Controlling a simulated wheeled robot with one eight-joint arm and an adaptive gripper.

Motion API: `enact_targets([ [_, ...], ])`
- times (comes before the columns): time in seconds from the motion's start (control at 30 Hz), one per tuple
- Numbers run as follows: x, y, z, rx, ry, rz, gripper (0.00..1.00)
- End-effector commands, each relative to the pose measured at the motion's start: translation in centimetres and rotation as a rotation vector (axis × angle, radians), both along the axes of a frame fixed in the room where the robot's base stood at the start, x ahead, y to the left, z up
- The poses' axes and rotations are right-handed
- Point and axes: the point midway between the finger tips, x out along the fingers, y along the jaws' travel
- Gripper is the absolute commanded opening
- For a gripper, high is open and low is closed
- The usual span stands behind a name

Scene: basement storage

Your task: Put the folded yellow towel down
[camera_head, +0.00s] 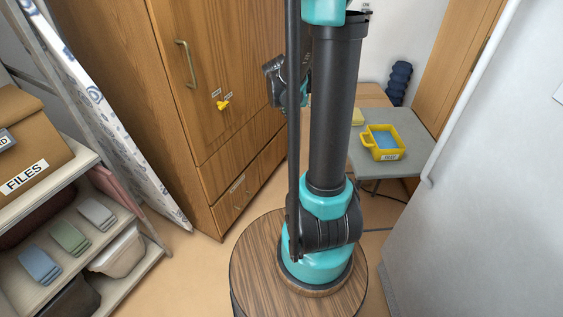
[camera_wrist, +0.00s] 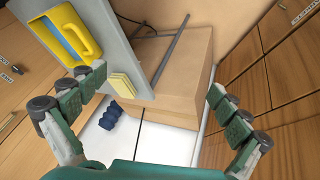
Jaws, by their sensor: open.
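The folded yellow towel (camera_head: 357,117) is a small pale block on the far left part of the grey table (camera_head: 413,135), partly hidden behind my arm in the head view. In the wrist view the towel (camera_wrist: 125,84) lies on the table top near its edge, beside the left fingertip. My gripper (camera_wrist: 158,82) is open with nothing between its fingers. The towel is just inside the left finger, and I cannot tell whether they touch. In the head view my arm's column hides most of the gripper.
A yellow bin (camera_head: 382,142) with blue contents shares the table. A cardboard box (camera_wrist: 180,70) stands beside the table. A dark blue ribbed roll (camera_head: 398,83) stands behind. A wooden wardrobe (camera_head: 170,90) is at left, and a shelf (camera_head: 140,262) with folded towels is at far left.

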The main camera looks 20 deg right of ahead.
Motion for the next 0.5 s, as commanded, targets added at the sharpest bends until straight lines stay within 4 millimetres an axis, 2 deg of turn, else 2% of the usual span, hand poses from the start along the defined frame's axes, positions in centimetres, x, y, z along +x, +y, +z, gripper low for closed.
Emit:
enact_targets([
  [0.03,-1.7,1.4,0.1,0.032,0.008,0.061,1.0],
  [0.3,-9.3,8.4,-0.6,0.185,0.018,0.411,1.0],
  [0.5,-13.9,12.5,-1.7,0.258,-0.006,0.624,1.0],
])
